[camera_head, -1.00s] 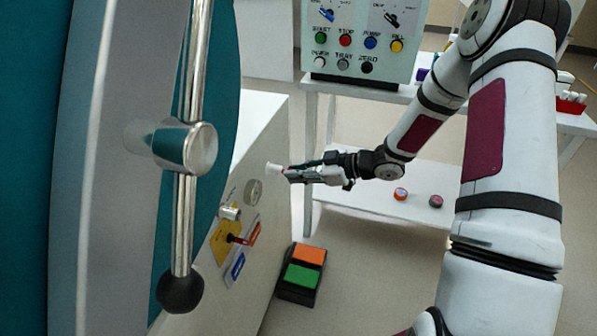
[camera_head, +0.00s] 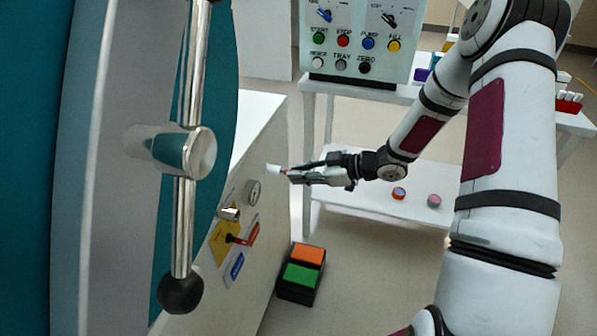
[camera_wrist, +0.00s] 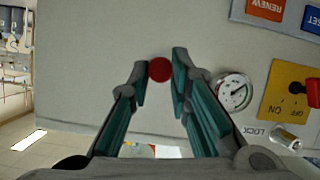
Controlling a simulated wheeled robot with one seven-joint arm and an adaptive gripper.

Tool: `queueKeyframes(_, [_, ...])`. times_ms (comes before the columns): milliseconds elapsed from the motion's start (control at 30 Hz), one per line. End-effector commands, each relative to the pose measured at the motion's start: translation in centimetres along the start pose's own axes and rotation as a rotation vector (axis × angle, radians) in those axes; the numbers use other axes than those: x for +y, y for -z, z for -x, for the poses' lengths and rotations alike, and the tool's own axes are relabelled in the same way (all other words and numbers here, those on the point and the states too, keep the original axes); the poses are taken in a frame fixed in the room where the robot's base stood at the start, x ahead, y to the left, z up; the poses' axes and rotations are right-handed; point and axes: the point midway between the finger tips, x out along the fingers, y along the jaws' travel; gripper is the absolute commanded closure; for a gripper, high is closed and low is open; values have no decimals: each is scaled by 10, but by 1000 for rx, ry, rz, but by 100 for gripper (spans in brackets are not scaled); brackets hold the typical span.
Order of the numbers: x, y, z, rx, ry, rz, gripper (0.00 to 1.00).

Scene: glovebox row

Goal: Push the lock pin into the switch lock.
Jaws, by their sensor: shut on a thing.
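My gripper (camera_head: 285,171) is shut on the lock pin (camera_wrist: 160,69). The wrist view shows the pin's round red end between the two fingertips. In the head view its pale tip (camera_head: 273,169) sticks out to the left, toward the white panel. The switch lock is a short metal cylinder (camera_wrist: 287,140) beside the LOCK lettering, right of and below my fingertips in the wrist view. It also shows in the head view (camera_head: 230,213), below and left of the pin. The red switch handle (camera_wrist: 313,92) sits on a yellow ON/OFF plate (camera_wrist: 286,88). The pin is apart from the lock.
A round gauge (camera_wrist: 234,92) lies between my gripper and the lock. RENEW and blue labels (camera_wrist: 264,9) are on the same panel. A large door with a bar handle (camera_head: 184,150) stands at left. A foot pedal (camera_head: 301,273) lies on the floor. A button box (camera_head: 362,45) stands behind.

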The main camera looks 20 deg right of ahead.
Motion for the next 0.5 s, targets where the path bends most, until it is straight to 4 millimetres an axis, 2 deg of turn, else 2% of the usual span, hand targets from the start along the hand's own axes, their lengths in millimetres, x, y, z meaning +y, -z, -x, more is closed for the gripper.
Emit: queueKeyframes(500, [-1,-3,8,0,1,0,100])
